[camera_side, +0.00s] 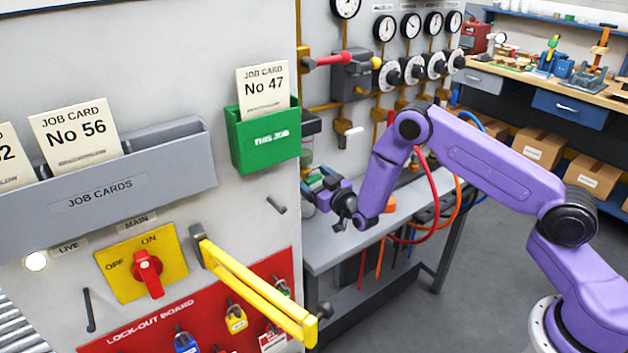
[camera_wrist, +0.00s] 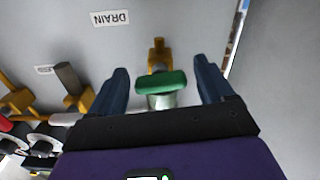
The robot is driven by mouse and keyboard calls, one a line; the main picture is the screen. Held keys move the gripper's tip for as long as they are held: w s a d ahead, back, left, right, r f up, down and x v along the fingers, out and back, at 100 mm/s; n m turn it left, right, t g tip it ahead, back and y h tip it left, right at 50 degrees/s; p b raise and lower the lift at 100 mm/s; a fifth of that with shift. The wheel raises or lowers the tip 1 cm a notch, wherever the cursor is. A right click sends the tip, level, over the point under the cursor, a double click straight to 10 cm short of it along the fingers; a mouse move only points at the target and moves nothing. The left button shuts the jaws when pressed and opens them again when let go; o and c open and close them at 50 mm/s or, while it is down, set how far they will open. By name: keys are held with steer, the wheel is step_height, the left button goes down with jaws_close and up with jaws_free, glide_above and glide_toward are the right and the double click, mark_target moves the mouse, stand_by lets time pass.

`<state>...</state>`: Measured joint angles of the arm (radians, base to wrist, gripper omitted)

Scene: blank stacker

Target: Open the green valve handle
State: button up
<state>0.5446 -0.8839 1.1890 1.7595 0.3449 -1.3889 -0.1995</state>
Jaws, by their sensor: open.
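The green valve handle (camera_wrist: 162,82) shows in the wrist view as a short green bar lying nearly crosswise. A brass fitting (camera_wrist: 158,52) is on its far side, and a pale metal part shows just below it. My gripper (camera_wrist: 161,76) is open, with one blue finger to the left of the handle and one to the right. Gaps show on both sides, so neither finger appears to touch it. In the side view my gripper (camera_side: 322,196) is near the panel edge above the grey bench, and I cannot clearly make out the handle there.
Brass pipes and dark knobs crowd the left. In the side view, a green card holder (camera_side: 263,138), a yellow lever (camera_side: 258,290) and gauges (camera_side: 411,25) surround the area. Red and orange hoses hang nearby.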

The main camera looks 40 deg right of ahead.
steer(key=c, duration=1)
steer(key=shift+n, duration=0.7)
steer(key=shift+c, duration=0.2)
steer(key=o, duration=1)
steer(key=shift+o, duration=0.2)
steer(key=s, duration=1.7)
steer(key=shift+s, duration=0.25)
